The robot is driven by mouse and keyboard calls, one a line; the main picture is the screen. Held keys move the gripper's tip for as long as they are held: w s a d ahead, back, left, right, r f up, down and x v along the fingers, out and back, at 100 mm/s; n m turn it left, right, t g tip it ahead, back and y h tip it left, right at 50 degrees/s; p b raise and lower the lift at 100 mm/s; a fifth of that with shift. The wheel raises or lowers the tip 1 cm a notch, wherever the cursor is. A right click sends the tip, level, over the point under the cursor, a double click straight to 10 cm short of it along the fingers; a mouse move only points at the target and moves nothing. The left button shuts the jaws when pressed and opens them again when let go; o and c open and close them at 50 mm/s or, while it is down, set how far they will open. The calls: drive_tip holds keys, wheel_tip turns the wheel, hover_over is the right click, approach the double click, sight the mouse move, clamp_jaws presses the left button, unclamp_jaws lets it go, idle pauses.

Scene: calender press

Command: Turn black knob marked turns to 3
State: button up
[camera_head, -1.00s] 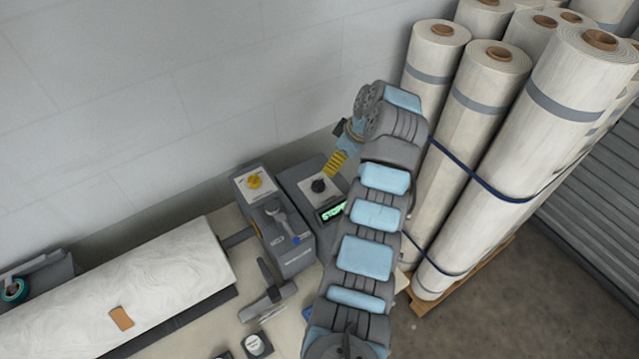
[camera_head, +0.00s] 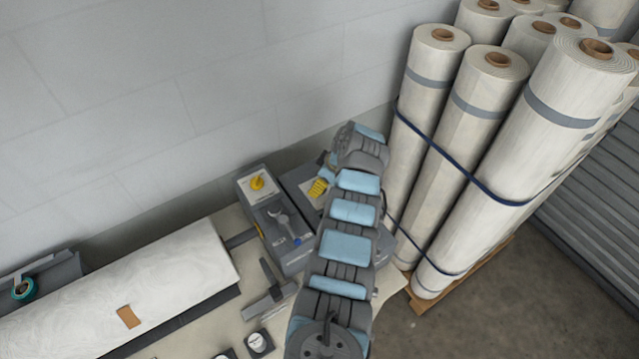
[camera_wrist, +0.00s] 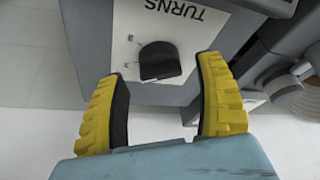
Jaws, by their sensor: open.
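The black knob (camera_wrist: 159,62) sits on a white plate marked TURNS (camera_wrist: 200,35) in the wrist view, where the lettering appears upside down. My gripper (camera_wrist: 165,85) has its two yellow, black-lined fingers apart. The knob lies between and just beyond the fingertips, with a gap on each side. No contact is visible. The number the knob points to is not readable.
A second grey box with a yellow knob (camera_head: 257,183) and a grey lever (camera_head: 280,222) stands just left. A white roll (camera_head: 150,285) lies left on the bench. Tall strapped rolls (camera_head: 470,130) stand close to my arm's right. A wall is behind.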

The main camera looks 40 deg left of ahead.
drive_tip(key=shift+s+a+f, duration=0.1)
drive_tip(key=shift+a+f, duration=0.1)
drive_tip(key=shift+f, duration=0.3)
drive_tip(key=shift+f, duration=0.1)
drive_tip(key=c, duration=1.2)
